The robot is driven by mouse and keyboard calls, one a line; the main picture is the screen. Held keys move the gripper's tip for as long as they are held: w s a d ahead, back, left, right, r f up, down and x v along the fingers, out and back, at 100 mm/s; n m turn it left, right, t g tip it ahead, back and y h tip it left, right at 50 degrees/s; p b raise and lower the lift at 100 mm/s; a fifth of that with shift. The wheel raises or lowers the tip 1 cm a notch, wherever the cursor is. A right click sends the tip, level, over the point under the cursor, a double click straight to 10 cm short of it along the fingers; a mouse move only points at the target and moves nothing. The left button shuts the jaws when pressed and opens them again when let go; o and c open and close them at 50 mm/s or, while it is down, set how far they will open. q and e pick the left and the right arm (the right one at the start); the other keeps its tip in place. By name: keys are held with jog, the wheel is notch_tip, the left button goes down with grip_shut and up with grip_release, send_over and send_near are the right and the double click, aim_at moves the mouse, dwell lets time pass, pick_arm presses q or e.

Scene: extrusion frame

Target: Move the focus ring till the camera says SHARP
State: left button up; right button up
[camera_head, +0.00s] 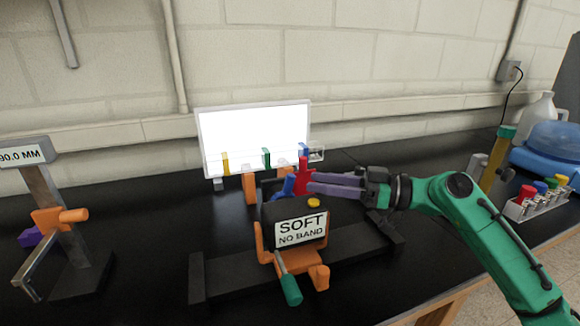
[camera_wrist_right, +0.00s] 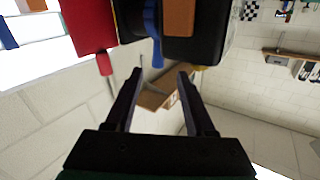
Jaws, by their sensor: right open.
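The camera (camera_head: 268,215) is a dark box on a black rail, and its label (camera_head: 300,229) reads "SOFT" and "NO BAND". A blue ring with a lever (camera_head: 287,186) sits at its far end; it also shows in the right wrist view, its blue lever (camera_wrist_right: 157,55) pointing toward my fingers. A red piece (camera_head: 304,174) stands beside it, also in the wrist view (camera_wrist_right: 88,24). My right gripper (camera_head: 312,182) is open beside these parts. In the wrist view its jaws (camera_wrist_right: 160,78) are apart, with the blue lever's tip just ahead of the gap. My left gripper is out of view.
A lit white panel (camera_head: 255,120) stands behind, with yellow, green and blue tabs before it. A "90.0 MM" gauge stand (camera_head: 50,190) is at the left. A rack of coloured-capped pieces (camera_head: 540,205) is at the right. A green-handled tool (camera_head: 289,288) projects at the camera's front.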

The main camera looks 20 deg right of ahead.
aim_at(290, 175)
jog(key=p+x, duration=0.2)
jog(key=x, duration=0.3)
jog(key=shift+w+a+r, duration=0.2)
jog(key=shift+w, duration=0.2)
jog(key=shift+w+a+f+p, duration=0.2)
jog(key=shift+a+p, duration=0.1)
jog(key=shift+a, duration=0.2)
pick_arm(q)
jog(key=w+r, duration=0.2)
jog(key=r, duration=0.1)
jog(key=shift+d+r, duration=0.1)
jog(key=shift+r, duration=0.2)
pick_arm(e)
jog(key=shift+f, duration=0.1)
jog(key=c, duration=0.8)
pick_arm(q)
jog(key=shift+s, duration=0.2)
pick_arm(e)
grip_shut()
